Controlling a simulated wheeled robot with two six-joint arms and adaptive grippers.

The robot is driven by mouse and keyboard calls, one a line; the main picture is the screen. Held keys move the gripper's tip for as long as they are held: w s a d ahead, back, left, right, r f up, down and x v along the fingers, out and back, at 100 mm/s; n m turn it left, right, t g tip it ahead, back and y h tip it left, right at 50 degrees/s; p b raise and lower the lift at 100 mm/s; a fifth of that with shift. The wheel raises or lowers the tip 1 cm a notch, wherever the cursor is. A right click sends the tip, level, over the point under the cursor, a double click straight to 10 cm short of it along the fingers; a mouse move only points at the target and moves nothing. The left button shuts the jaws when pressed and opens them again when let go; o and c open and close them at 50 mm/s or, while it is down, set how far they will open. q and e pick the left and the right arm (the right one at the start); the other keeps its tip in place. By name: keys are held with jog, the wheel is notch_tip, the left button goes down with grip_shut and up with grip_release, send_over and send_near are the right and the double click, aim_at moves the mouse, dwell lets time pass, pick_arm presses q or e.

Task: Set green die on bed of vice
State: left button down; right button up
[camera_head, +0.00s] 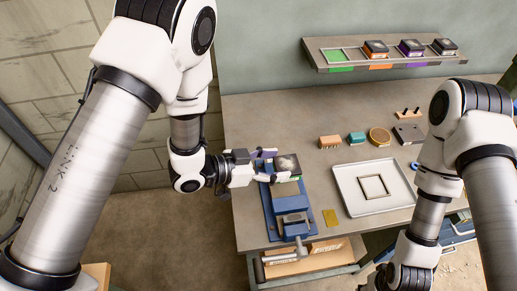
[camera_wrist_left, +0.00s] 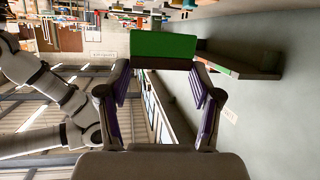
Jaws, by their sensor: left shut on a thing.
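My left gripper (camera_head: 272,167) is shut on the green die (camera_head: 288,164), a block with a dark, shiny face and a green edge. In the left wrist view the die's green side (camera_wrist_left: 163,45) spans the gap between the two fingertips (camera_wrist_left: 163,66). The blue vice (camera_head: 268,212) stands at the left of the bench, and the die is over its far end. The gripper and die hide part of the vice there, so I cannot tell whether the die touches the bed.
A wall shelf (camera_head: 310,56) has a bare green slot (camera_head: 338,57) and several dark-topped dies. A white tray (camera_head: 345,196) holds a square frame (camera_head: 373,187). A yellow plate (camera_head: 330,217) lies beside the vice. A brown block (camera_head: 330,141) and a round tin (camera_head: 379,136) stand behind.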

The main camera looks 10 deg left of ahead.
pick_arm(q)
jog(key=shift+d+f+b, duration=0.2)
jog(key=shift+f+b, duration=0.25)
notch_tip(320, 180, down, 4)
jog(key=b, duration=0.3)
jog(key=shift+f+b, duration=0.2)
jog(key=shift+b, duration=0.15)
jog(key=shift+f+b, duration=0.5)
jog(key=shift+f, duration=0.25)
jog(key=shift+r, duration=0.1)
jog(key=shift+a+f, duration=0.1)
jog(key=shift+f, duration=0.45)
dwell(0.8)
dwell(0.5)
